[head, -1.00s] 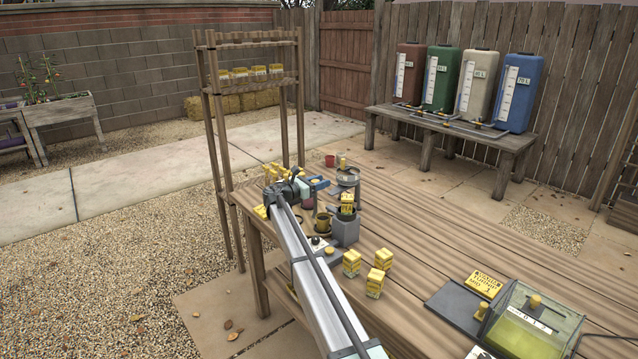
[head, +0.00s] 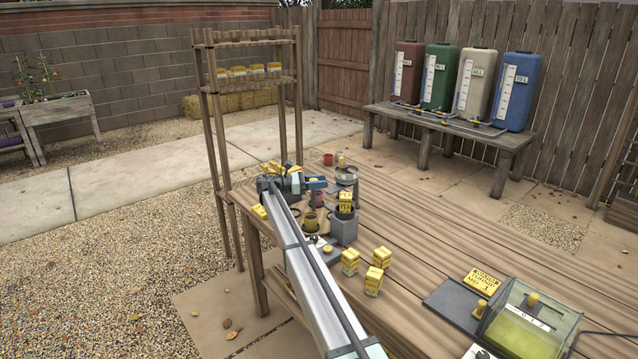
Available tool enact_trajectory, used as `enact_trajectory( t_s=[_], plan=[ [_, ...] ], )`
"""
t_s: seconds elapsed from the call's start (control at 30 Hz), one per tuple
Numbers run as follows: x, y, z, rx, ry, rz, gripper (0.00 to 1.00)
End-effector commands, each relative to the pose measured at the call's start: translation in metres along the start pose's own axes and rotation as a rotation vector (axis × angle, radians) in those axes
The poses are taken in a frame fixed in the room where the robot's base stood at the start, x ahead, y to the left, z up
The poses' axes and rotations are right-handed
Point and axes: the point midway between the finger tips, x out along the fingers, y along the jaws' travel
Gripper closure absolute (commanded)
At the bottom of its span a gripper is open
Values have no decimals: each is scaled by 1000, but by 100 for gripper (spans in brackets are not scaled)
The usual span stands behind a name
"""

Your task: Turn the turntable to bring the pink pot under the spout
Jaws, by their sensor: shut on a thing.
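The turntable (head: 321,234) is on the far left of the bench, partly hidden behind my arm. The pink pot (head: 317,199) stands on its far side, dark and small in the view. An olive-yellow pot (head: 311,221) stands on its near side. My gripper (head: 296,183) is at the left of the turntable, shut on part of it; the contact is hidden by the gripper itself. A blue piece (head: 316,183) shows just right of the gripper, close to the pink pot. I cannot make out the spout clearly.
Yellow boxes (head: 376,268) sit nearer, and a lidded green case (head: 520,322) is at front right. A red pot (head: 328,159) is behind. The bench's middle right is clear.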

Motion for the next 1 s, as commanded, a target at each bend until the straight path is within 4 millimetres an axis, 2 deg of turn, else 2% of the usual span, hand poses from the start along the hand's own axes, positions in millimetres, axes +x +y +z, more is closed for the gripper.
enact_trajectory(
  t_s=[0.27, 0.3, 0.5, 0.8, 1.0],
  plan=[
    [0, 0, 0, 0, 1, 0, 89],
    [0, 0, 0, 0, 1, 0, 55],
    [0, 0, 0, 0, 0, 0, 37],
    [-3, 0, 0, 0, 0, 1, 37],
    [-26, 1, 0, 0, 0, 2, 37]
  ],
)
